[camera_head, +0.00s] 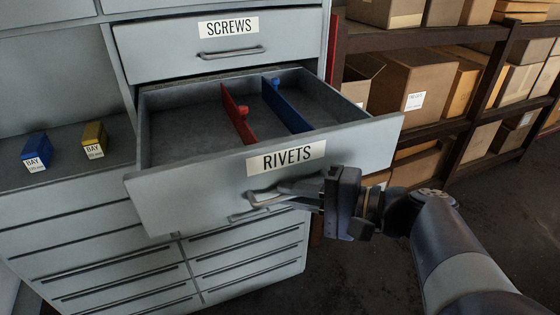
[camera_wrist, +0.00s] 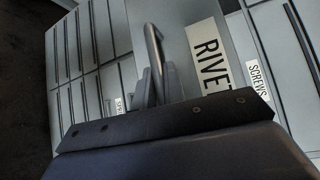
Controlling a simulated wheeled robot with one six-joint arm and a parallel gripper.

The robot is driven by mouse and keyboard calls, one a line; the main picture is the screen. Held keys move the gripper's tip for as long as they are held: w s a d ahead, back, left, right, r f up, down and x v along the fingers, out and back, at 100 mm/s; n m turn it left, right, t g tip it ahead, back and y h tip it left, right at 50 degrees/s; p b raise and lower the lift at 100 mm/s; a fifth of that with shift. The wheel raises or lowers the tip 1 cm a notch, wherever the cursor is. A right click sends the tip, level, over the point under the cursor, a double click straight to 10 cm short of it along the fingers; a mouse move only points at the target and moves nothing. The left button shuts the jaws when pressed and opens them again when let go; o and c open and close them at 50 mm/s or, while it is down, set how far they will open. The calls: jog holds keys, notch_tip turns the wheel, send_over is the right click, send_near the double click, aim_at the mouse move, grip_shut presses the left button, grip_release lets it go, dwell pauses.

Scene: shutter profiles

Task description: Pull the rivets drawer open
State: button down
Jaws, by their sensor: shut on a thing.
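The rivets drawer (camera_head: 190,205) stands pulled well out of the grey cabinet, with its label RIVETS (camera_head: 286,157) on the front. Its inside shows, with a red divider (camera_head: 238,117) and a blue divider (camera_head: 286,105) standing in it. My gripper (camera_head: 290,190) reaches in from the right and is shut on the drawer handle (camera_head: 262,198). In the wrist view the handle (camera_wrist: 152,45) runs up from between the fingers (camera_wrist: 155,85), beside the RIVETS label (camera_wrist: 206,50). The gripped part of the handle is partly hidden by the fingers.
The screws drawer (camera_head: 225,50) above is shut. A blue block (camera_head: 37,151) and a yellow block (camera_head: 95,140) sit in an open bay at left. Shelves with cardboard boxes (camera_head: 408,85) stand at right, behind my arm. Dark floor is open at lower right.

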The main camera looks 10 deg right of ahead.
jog(key=shift+s, duration=0.2)
jog(key=c, duration=1.5)
grip_release()
jog(key=shift+d, duration=0.15)
jog(key=shift+v, duration=5.35)
jog(key=shift+f, duration=0.1)
jog(key=shift+x, duration=5.45)
